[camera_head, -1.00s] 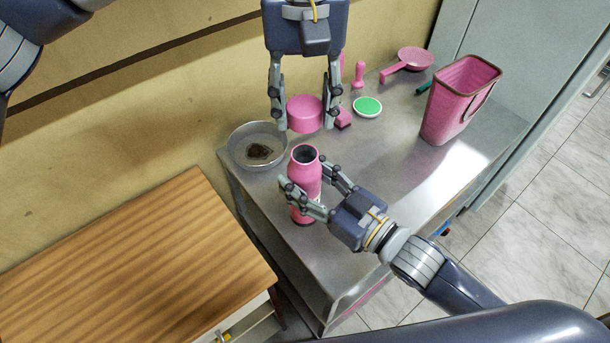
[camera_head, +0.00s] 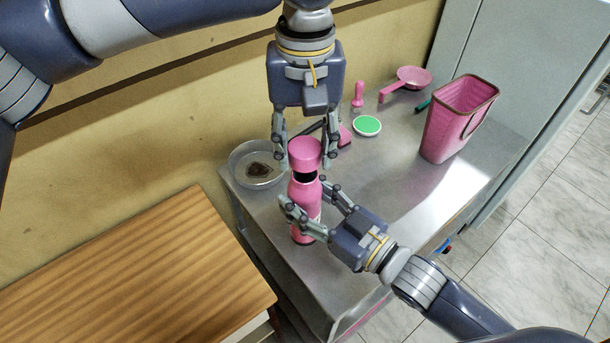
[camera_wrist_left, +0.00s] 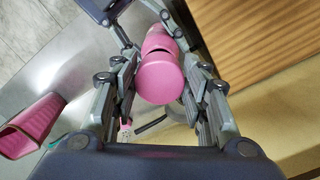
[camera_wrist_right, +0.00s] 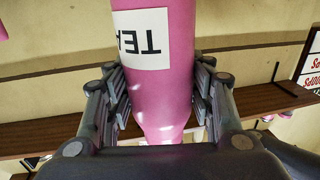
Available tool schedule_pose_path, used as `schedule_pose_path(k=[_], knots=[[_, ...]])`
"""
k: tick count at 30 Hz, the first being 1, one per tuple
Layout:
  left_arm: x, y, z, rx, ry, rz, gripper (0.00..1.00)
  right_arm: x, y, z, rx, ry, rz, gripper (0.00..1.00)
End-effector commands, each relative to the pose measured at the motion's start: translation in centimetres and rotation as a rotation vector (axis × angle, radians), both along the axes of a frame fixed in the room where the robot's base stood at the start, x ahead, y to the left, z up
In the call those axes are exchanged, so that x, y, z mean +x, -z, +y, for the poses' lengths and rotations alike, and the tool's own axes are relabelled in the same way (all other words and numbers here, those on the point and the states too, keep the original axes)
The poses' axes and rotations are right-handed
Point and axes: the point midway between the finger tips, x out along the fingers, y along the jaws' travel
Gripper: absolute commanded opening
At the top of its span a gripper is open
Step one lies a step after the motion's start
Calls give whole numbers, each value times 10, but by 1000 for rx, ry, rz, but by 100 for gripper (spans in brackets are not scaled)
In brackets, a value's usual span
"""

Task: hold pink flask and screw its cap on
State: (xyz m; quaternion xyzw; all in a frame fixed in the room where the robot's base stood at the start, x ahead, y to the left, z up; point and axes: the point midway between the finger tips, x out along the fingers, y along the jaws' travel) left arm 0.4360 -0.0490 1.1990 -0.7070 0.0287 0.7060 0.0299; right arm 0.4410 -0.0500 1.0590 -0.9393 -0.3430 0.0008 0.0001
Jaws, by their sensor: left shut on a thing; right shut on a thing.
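The pink flask (camera_head: 304,192) stands roughly upright near the front left edge of the metal table. My right gripper (camera_head: 306,202) is shut on its body; the right wrist view shows the flask (camera_wrist_right: 160,80) between the fingers, with a white label. The pink cap (camera_head: 305,150) is held by my left gripper (camera_head: 305,163), shut on its sides, directly over the flask's mouth. A dark band of the neck shows between cap and flask. In the left wrist view the cap (camera_wrist_left: 160,80) hides most of the flask (camera_wrist_left: 157,42). I cannot tell whether the cap touches the neck.
A metal bowl (camera_head: 238,172) with something dark in it stands just left of the flask. A green-topped round item (camera_head: 367,126), a pink ladle (camera_head: 412,76) and a pink bin (camera_head: 452,125) stand behind and right. A wooden table (camera_head: 140,270) is at left.

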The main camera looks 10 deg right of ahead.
Motion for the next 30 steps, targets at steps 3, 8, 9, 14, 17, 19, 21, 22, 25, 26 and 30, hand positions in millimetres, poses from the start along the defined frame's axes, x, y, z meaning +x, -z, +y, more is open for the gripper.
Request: schedule_pose_path(k=[3, 8, 9, 14, 17, 19, 21, 22, 25, 26, 30], knots=[[0, 0, 0, 0, -1, -1, 27, 0, -2, 0, 2, -1, -4, 6], [0, 0, 0, 0, -1, -1, 27, 0, -2, 0, 2, -1, -4, 6], [0, 0, 0, 0, -1, -1, 27, 0, -2, 0, 2, -1, -4, 6], [1, 3, 0, 0, -1, 0, 27, 0, -2, 0, 2, -1, -4, 6], [1, 9, 0, 0, -1, 1, 27, 0, -2, 0, 2, -1, -4, 6], [0, 13, 0, -1, -1, 2, 27, 0, -2, 0, 2, -1, -4, 6], [1, 17, 0, -1, -1, 0, 27, 0, -2, 0, 2, -1, -4, 6], [1, 18, 0, -1, -1, 0, 27, 0, -2, 0, 2, -1, -4, 6], [1, 18, 0, -1, -1, -1, 27, 0, -2, 0, 2, -1, -4, 6], [1, 18, 0, -1, -1, -1, 27, 0, -2, 0, 2, -1, -4, 6], [1, 18, 0, -1, -1, -1, 27, 0, -2, 0, 2, -1, -4, 6]])
